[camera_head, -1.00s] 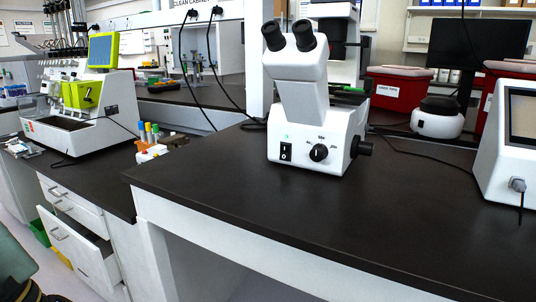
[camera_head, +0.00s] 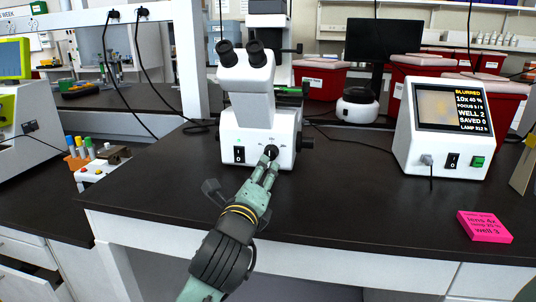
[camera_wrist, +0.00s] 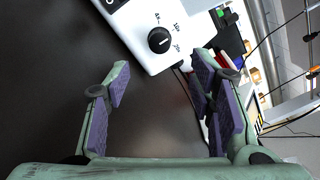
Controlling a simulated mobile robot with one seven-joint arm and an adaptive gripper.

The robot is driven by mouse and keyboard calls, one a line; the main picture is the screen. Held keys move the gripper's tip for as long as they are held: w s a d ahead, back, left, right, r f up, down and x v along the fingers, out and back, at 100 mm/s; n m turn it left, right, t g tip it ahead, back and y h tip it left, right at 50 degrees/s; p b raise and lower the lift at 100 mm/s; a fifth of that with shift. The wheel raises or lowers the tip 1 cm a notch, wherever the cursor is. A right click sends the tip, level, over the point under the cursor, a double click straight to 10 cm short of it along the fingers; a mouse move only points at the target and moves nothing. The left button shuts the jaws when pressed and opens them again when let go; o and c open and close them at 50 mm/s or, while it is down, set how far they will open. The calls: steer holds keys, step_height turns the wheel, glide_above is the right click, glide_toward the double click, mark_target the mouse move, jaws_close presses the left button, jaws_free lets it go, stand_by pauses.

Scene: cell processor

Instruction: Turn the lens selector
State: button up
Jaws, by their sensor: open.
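The white microscope (camera_head: 236,124) stands on the black bench, its front facing me. Its lens selector is a round black knob (camera_wrist: 159,40) with a pale pointer line, on the white front panel with small labels around it. In the head view the knob (camera_head: 271,151) is partly covered by my gripper's tips. My gripper (camera_head: 266,165) reaches up to the front panel. In the wrist view its purple-padded fingers (camera_wrist: 160,95) are open with nothing between them, and the knob lies beyond them, apart from the pads.
A black rocker switch (camera_head: 239,154) is left of the knob, and a side knob (camera_head: 306,142) is at right. A white display unit (camera_head: 447,130) reads "BLURRED" and "10x 40 %". A pink note (camera_head: 484,226) lies on the bench (camera_head: 365,205), which is otherwise clear in front.

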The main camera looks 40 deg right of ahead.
mark_target(270, 156)
steer(key=p+x, duration=0.3)
steer(key=x, duration=0.7)
steer(key=shift+w+d, duration=0.15)
steer(key=shift+d, duration=0.1)
steer(key=shift+c, duration=0.5)
steer(key=shift+f, duration=0.1)
steer(key=c, duration=1.1)
